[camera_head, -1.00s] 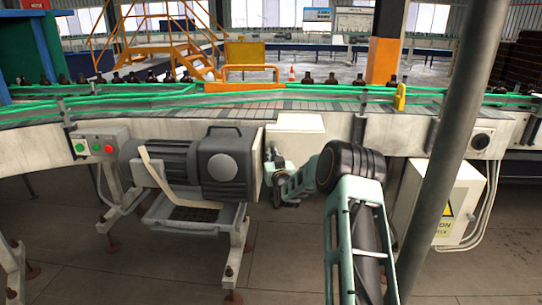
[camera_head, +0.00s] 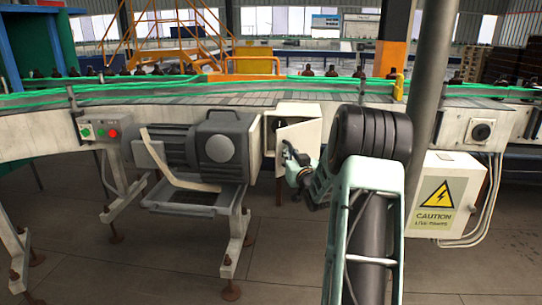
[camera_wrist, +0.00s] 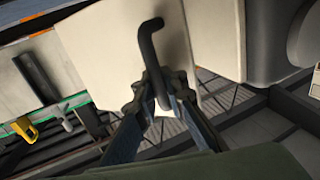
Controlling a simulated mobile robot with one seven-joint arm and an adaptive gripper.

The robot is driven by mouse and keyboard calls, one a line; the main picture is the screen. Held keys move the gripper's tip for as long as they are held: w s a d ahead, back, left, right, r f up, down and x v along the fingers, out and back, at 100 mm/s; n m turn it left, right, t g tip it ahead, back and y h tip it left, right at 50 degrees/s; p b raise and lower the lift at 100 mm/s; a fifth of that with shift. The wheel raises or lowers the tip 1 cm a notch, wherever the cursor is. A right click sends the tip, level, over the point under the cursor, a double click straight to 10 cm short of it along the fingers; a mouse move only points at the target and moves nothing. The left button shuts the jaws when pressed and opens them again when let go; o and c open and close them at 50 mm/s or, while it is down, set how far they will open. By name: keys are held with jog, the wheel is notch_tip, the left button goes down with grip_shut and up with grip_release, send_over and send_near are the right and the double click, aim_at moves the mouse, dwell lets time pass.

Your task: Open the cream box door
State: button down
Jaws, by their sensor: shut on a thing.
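The cream box (camera_head: 292,109) is mounted on the conveyor's side, right of the grey motor. Its door (camera_head: 306,137) stands partly open, swung out toward me, with a dark gap at its left. In the wrist view the cream door panel (camera_wrist: 100,55) fills the upper middle. A dark bent handle (camera_wrist: 148,40) stands out from it. My gripper (camera_wrist: 158,92) is shut on the lower part of this handle. In the head view my gripper (camera_head: 289,157) is at the door's left side, small and partly dark.
A grey motor (camera_head: 215,145) on a stand is close left of the box. A grey pole (camera_head: 428,110) and a cream caution box (camera_head: 448,185) stand to the right. Bottles line the conveyor (camera_head: 210,102) behind.

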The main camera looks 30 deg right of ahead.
jog(key=shift+s+d+f+b, duration=0.1)
jog(key=shift+s+d+b, duration=0.25)
jog(key=shift+s, duration=0.6)
jog(key=shift+s+d+f+b, duration=0.1)
jog(key=shift+s+d, duration=0.3)
jog(key=shift+s, duration=0.5)
jog(key=c, duration=2.3)
grip_release()
jog(key=shift+a+r, duration=0.1)
jog(key=shift+a, duration=0.05)
jog(key=shift+s+d+r, duration=0.1)
jog(key=shift+d, duration=0.1)
jog(key=shift+v, duration=3.75)
